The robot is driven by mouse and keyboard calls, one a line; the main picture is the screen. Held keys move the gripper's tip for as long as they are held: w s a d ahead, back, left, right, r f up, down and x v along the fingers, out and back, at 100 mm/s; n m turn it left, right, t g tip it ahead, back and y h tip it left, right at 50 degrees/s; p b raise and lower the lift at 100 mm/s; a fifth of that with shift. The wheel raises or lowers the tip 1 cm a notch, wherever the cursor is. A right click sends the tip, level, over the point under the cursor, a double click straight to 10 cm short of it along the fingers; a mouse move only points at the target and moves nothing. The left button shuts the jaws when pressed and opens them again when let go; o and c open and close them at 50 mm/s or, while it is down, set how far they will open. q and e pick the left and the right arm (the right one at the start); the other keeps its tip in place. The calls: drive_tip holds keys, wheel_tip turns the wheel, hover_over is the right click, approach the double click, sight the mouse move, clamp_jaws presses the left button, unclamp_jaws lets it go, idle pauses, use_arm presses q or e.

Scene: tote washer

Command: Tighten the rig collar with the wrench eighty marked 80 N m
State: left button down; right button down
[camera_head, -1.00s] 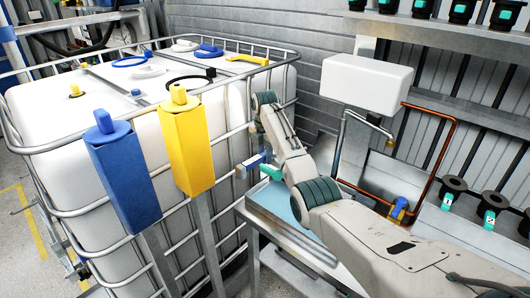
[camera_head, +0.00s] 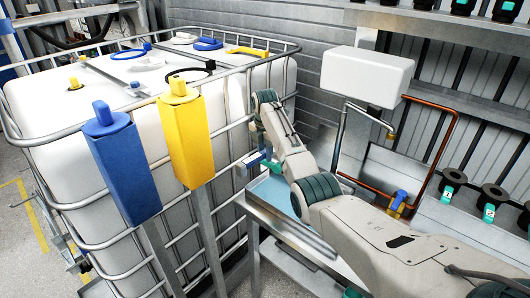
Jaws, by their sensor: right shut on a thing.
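My right gripper (camera_head: 262,160) is beside the right side of the caged white tank, above the pale blue tray. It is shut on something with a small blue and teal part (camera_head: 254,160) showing. Its arm hides most of that thing, and I cannot tell whether it is the wrench eighty. No 80 N m marking can be read. I cannot make out the rig collar for certain. My left gripper is not in view.
The caged white tank (camera_head: 60,135) fills the left. A blue holder (camera_head: 125,170) and a yellow holder (camera_head: 187,140) stand on posts before it. A metal bench with a pale blue tray (camera_head: 272,192) is below my gripper. Black items with teal tags (camera_head: 489,212) stand at right.

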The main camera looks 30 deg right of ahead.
drive_tip(key=shift+f, duration=0.8)
drive_tip(key=shift+w+a+f+m+b, duration=0.1)
drive_tip(key=shift+w+a+m+b, duration=0.1)
drive_tip(key=shift+w+m+b, duration=0.65)
drive_tip(key=shift+w+a+b, duration=0.1)
drive_tip(key=shift+w+b, duration=0.15)
drive_tip(key=shift+b, duration=0.05)
